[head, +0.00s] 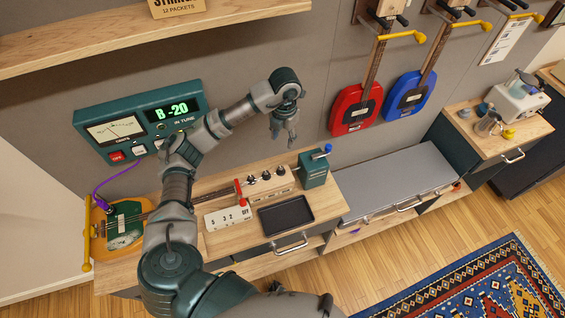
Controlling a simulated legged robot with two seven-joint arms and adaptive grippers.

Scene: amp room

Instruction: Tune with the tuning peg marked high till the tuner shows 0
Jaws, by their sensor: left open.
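The green tuner (140,117) on the wall at left shows "B -20" in green digits, with a needle dial beside them. A stringed instrument with an orange body (122,224) lies on the wooden bench, its neck running right behind my arm. Several dark tuning pegs (266,175) stand in a row toward its right end; I cannot read which is marked high. My left gripper (291,140) is open and empty, fingers pointing down, above and behind the pegs, apart from them. My right gripper is not in view.
A green box with a blue knob (314,168) stands right of the pegs. A white labelled block (228,217) and a black tray (286,215) lie in front. Red (357,108) and blue (409,97) instruments hang on the wall. A wooden shelf (110,38) is above.

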